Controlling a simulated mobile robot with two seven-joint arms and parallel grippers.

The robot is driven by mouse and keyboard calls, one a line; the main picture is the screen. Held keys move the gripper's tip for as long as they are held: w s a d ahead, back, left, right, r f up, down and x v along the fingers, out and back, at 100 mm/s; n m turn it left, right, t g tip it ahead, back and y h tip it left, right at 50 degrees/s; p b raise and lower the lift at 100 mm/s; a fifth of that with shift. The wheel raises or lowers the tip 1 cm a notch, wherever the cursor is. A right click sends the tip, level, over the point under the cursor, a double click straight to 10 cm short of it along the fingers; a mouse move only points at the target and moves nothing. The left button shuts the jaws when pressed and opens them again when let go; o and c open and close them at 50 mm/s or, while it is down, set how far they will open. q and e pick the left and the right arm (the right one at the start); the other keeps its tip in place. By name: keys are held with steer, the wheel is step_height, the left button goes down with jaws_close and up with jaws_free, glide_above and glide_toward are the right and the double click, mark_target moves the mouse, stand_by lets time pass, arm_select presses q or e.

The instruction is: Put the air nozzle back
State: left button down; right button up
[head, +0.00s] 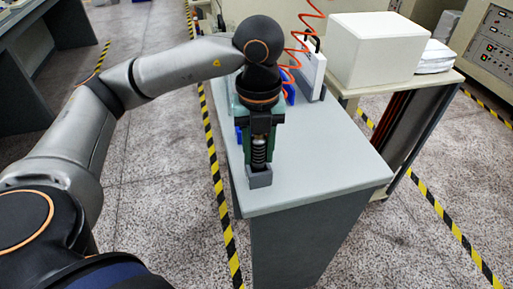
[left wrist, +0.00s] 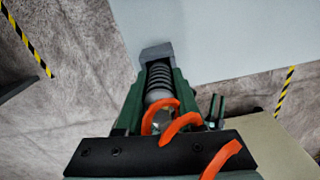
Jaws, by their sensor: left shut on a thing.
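My left gripper (head: 259,170) hangs from the arm over the left part of the grey table (head: 318,180), green fingers toward the tabletop. It is shut on the air nozzle, whose ribbed grey body (head: 259,152) shows between the fingers. In the left wrist view the ribbed body (left wrist: 158,84) lies between the green fingers, and an orange coiled hose (left wrist: 180,125) loops close to it. A grey block (left wrist: 155,53) is at the fingertips; I cannot tell whether it is part of the gripper. The nozzle's tip is hidden. My right gripper is not in view.
A white upright panel (head: 312,72) stands at the table's back, near the orange hose (head: 301,45) and a partly hidden blue thing. A white box (head: 375,50) sits on another table at right. The front of the tabletop is clear. Yellow-black tape marks the floor.

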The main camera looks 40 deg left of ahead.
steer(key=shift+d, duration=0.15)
arm_select(q)
steer(key=shift+f+b, duration=0.25)
steer(key=shift+b, duration=0.05)
steer(key=c, duration=1)
jaws_free()
steer(key=o, duration=0.5)
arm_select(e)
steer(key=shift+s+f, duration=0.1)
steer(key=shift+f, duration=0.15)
arm_select(q)
steer(key=shift+r+p, duration=0.45)
steer(key=shift+r, duration=0.15)
step_height(320, 180, up, 10)
steer(key=shift+r+p, duration=0.25)
steer(key=shift+p, duration=0.9)
steer(key=shift+r, duration=0.45)
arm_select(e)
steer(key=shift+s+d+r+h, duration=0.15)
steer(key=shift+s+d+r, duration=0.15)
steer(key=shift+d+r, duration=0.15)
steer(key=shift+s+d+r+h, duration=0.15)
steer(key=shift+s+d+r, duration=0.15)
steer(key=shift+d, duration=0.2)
